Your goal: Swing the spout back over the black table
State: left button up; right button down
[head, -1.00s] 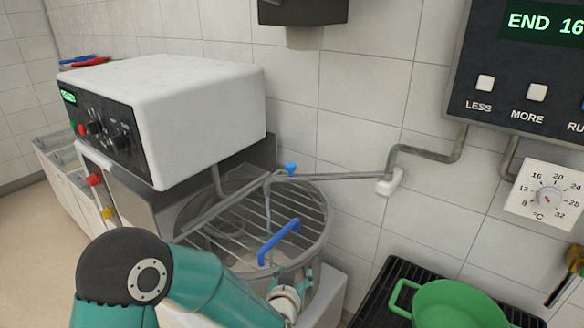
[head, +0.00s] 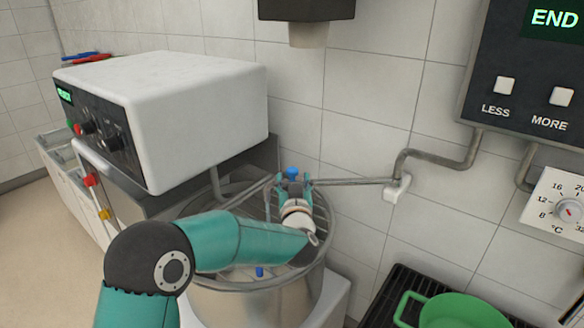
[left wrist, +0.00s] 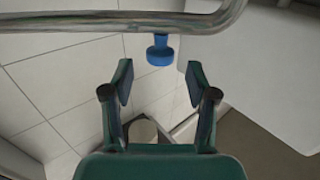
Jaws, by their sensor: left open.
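The spout (head: 350,181) is a thin grey jointed pipe. It runs from the wall leftward and bends over the mixer bowl (head: 232,300), not over the black table. A blue knob (head: 292,172) sits at its bend; the knob (left wrist: 160,50) hangs below the pipe (left wrist: 90,22) in the left wrist view. My left gripper (head: 291,187) is at this bend. In the left wrist view the gripper (left wrist: 160,78) is open, with the knob just beyond and between its fingertips, not clasped. The black table (head: 382,300) is at the lower right. My right gripper is not in view.
A green pot (head: 460,312) stands on the black table. A white mixer head (head: 165,105) rises left of the bowl. A dark control panel (head: 530,80) and a dial (head: 565,210) are on the right wall. My left arm covers much of the bowl's wire guard.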

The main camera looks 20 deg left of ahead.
aim_at(293, 174)
pick_arm(q)
jog(key=shift+p+x, duration=0.4)
jog(key=shift+x, duration=2.1)
grip_shut()
